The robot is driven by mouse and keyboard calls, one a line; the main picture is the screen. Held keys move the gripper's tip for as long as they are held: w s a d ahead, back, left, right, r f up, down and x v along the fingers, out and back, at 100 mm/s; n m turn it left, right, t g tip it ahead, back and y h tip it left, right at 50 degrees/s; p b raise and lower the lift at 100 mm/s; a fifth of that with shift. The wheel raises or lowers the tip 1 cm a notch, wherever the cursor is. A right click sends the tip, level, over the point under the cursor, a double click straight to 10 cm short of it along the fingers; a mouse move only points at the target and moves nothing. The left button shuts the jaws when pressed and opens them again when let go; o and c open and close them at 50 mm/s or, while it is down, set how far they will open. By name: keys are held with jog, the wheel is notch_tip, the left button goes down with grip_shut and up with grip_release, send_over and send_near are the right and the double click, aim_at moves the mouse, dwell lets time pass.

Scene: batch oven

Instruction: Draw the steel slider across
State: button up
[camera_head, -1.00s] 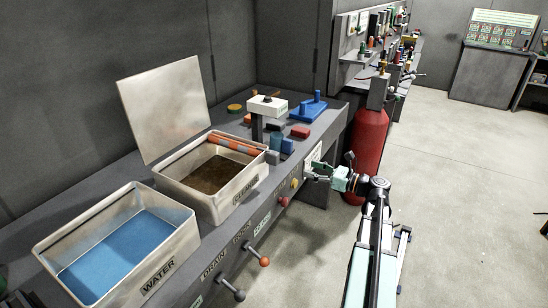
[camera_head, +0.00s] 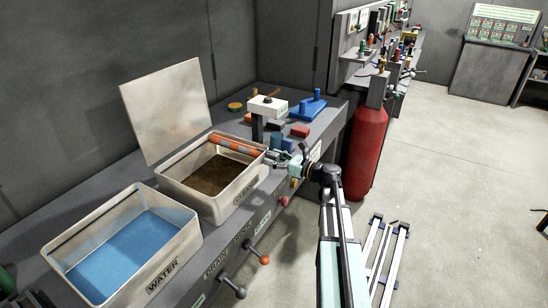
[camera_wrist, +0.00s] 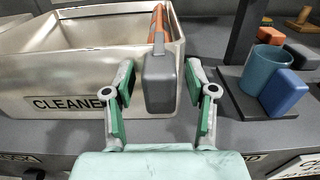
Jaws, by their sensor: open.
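No part is plainly marked as the steel slider. In the head view my gripper (camera_head: 277,158) is at the basin's right corner, and my arm hides the block.
A WATER basin (camera_head: 180,248) stands in front. A raised lid (camera_head: 165,110) leans behind the cleaner basin. A teal cup (camera_wrist: 263,72) and a blue block (camera_wrist: 285,92) stand close right of my gripper. Knobs and levers (camera_head: 264,260) project from the bench front. A red cylinder (camera_head: 365,155) stands beyond.

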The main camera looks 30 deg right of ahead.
grip_shut()
jog(key=shift+a, duration=0.15)
